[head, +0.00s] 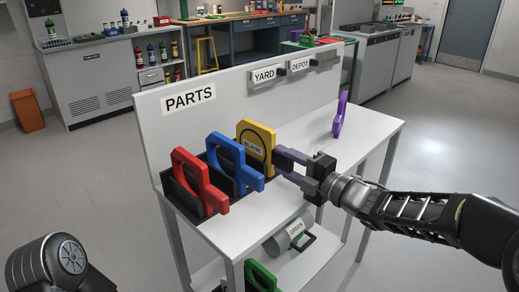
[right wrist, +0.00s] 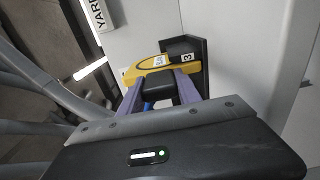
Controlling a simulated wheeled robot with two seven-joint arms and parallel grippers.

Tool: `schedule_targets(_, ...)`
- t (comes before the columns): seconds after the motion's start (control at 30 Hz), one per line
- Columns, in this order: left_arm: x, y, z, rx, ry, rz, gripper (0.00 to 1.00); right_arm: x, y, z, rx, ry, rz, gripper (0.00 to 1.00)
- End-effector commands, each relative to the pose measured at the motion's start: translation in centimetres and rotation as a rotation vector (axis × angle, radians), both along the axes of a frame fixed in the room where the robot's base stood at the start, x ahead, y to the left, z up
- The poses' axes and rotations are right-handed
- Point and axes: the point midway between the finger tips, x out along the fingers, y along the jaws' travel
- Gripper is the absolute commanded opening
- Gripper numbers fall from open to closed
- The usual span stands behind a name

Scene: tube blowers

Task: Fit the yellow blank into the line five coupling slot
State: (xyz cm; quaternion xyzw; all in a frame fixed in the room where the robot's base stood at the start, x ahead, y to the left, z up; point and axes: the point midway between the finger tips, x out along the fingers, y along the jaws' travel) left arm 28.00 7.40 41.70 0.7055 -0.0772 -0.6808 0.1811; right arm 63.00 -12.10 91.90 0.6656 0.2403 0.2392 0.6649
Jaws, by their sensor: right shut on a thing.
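The yellow blank (head: 257,135), labelled BLANK, stands upright in the dark rack on the parts table, at the far end of the row. My right gripper (head: 279,156) reaches it from the right and is shut on its near side. In the right wrist view the purple-grey fingers (right wrist: 160,88) sit around part of the yellow blank (right wrist: 151,68), whose lower part is hidden by the gripper. My left gripper is out of view. I cannot make out a coupling slot marked line five.
A red part (head: 190,175) and a blue part (head: 228,160) stand beside the blank in the rack. A purple part (head: 340,114) stands upright farther right. The panel with YARD (head: 264,75) and DEPOT (head: 300,63) signs rises behind. The right tabletop is mostly clear.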

Motion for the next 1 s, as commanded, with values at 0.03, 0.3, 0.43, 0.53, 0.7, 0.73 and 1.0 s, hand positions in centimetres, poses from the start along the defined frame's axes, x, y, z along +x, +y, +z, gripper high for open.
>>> schedule_targets(0.03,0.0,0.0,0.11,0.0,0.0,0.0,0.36,0.0,0.03,0.32,0.001,-0.003,0.001,0.0)
schedule_targets(0.3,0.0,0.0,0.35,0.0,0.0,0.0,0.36,0.01,0.04,0.92,0.0,-0.004,0.001,0.0)
schedule_targets(0.43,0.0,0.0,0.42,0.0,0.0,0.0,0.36,0.0,0.05,1.11,0.0,-0.004,0.001,0.0)
schedule_targets(0.53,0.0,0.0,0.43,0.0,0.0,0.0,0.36,0.0,0.05,1.15,0.0,-0.004,0.001,0.0)
schedule_targets(0.7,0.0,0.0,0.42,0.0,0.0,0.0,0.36,0.0,0.05,1.15,0.0,-0.004,0.001,0.0)
schedule_targets(0.73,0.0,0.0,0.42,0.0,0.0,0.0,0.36,0.0,0.05,1.14,0.0,-0.004,0.001,0.0)
schedule_targets(1.0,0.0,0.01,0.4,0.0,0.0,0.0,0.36,-0.2,-0.15,1.13,0.0,-0.004,0.001,0.0)
